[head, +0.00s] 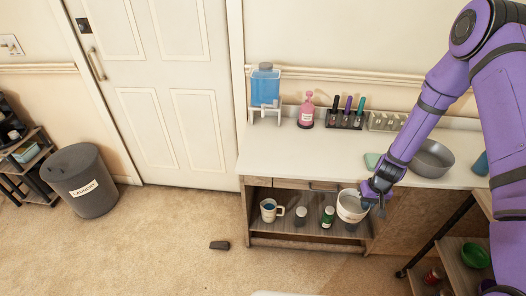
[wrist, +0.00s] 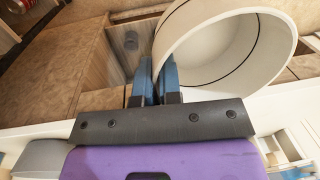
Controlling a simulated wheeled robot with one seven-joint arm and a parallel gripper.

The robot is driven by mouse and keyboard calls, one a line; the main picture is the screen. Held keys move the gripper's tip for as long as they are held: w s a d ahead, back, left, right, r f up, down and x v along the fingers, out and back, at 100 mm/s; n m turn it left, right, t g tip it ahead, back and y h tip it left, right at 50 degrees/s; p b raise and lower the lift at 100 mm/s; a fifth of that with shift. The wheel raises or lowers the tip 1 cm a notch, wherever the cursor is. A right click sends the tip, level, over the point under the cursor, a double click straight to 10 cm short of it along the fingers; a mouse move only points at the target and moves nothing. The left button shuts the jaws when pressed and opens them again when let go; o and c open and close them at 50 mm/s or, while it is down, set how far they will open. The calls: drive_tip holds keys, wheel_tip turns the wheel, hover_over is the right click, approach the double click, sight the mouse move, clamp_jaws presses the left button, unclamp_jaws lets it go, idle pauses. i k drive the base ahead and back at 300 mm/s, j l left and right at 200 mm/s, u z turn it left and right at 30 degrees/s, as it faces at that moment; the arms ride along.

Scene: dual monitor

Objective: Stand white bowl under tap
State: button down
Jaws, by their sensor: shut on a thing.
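The white bowl (head: 350,206) is in the head view, in front of the counter's lower shelf and right of the bottles. It also fills the upper right of the wrist view (wrist: 262,55), tilted, with a thin dark line around it. My gripper (head: 374,192) is at the bowl's right side in the head view. In the wrist view my gripper (wrist: 158,75) has its blue fingers close together at the bowl's left wall, shut on it. A blue water dispenser (head: 265,88) with a small tap stands on a white stand at the counter's left end.
The white counter (head: 300,155) has clear room before the dispenser. A pink pump bottle (head: 307,112), a rack of dark bottles (head: 346,118), a green sponge (head: 372,160) and a grey bowl (head: 433,158) stand on it. A mug (head: 269,211) and small jars are on the shelf below.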

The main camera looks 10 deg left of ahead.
sight(262, 141)
drive_tip(key=i+j+u, duration=0.1)
drive_tip(key=u, duration=0.6)
drive_tip(key=i+j+u, duration=0.1)
drive_tip(key=i+u, duration=0.5)
drive_tip(key=u, duration=0.15)
drive_tip(key=i+u, duration=0.4)
drive_tip(key=i+l+u, duration=0.15)
drive_tip(key=u, duration=0.2)
drive_tip(key=i+u, duration=0.5)
drive_tip(key=i, duration=0.95)
drive_tip(key=i+z, duration=0.15)
drive_tip(key=z, duration=0.3)
drive_tip(key=i+z, duration=0.1)
drive_tip(key=z, duration=0.3)
drive_tip(key=i+j+z, duration=0.1)
drive_tip(key=z, duration=1.95)
drive_tip(key=l+z, duration=0.2)
drive_tip(key=z, duration=0.2)
drive_tip(key=i+l, duration=0.1)
drive_tip(key=l, duration=0.35)
drive_tip(key=i+l, duration=0.1)
drive_tip(key=l, duration=0.35)
drive_tip(key=j, duration=0.55)
drive_tip(key=k+j, duration=0.15)
drive_tip(key=j, duration=0.35)
drive_tip(key=z, duration=0.05)
